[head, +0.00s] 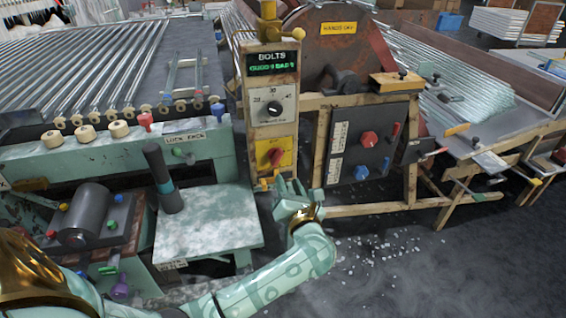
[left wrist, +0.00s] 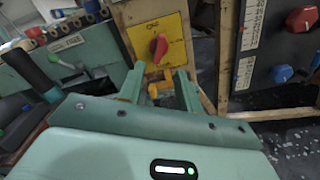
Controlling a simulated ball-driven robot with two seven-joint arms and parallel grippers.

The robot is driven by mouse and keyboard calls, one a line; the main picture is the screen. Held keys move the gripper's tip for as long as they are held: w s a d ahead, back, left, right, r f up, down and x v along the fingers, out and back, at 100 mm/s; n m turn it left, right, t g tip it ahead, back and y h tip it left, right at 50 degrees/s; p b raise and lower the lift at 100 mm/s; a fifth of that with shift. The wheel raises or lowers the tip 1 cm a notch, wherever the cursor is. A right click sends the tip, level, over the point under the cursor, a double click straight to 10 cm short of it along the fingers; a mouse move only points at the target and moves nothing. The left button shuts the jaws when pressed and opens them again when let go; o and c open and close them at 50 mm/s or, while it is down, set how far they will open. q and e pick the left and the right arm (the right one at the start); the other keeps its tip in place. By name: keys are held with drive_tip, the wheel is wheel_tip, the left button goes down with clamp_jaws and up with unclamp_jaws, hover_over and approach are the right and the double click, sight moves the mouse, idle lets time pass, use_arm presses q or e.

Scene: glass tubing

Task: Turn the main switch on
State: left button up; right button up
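The main switch appears to be the red rotary knob (head: 273,157) on a yellow plate (head: 285,147), low on the cream panel post. My left gripper (head: 290,186) is just below and in front of the plate. In the left wrist view its two fingers (left wrist: 160,82) stand apart, below the knob and not touching it. A small yellow fitting (left wrist: 158,89) shows between them, beyond the fingers. My right gripper is not in view.
Above the switch are a black dial (head: 274,108) and a green-lit BOLTS display (head: 271,62). To the right, a dark panel (head: 364,150) carries red and blue knobs. A green bench (head: 205,235) stands left. White bits lie on the floor at right.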

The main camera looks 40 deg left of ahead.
sight(279, 160)
use_arm(q)
drive_tip(key=b+x, duration=0.2)
drive_tip(key=x, duration=0.7)
drive_tip(key=shift+f, duration=0.15)
drive_tip(key=shift+w+a, duration=0.35)
clamp_jaws()
